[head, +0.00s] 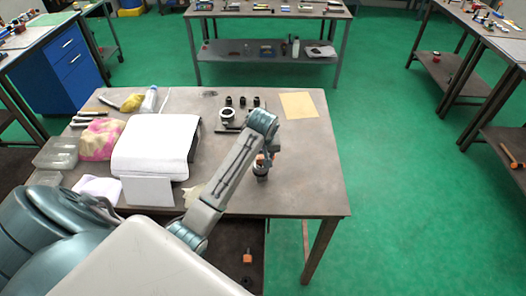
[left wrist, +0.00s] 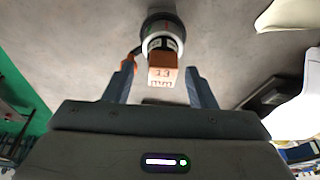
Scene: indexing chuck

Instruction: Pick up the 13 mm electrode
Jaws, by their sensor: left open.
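The 13 mm electrode (left wrist: 162,72) shows in the left wrist view as an orange block with "13 mm" on its face, joined to a dark and silver round body (left wrist: 161,35). In the head view it stands on the table (head: 318,185) near the right front, its dark body (head: 261,174) visible below the arm. My left gripper (left wrist: 160,78) is open, with one finger on each side of the orange block. A gap shows at the right finger; whether the left finger touches is unclear. My right gripper is not in view.
A dark fixture with a ring (head: 227,114) and several black pieces stands behind the arm. A tan sheet (head: 299,105) lies to its right. A white binder-like block (head: 155,148), a pink-yellow cloth (head: 100,139) and clear boxes (head: 57,154) fill the left side. The right front tabletop is clear.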

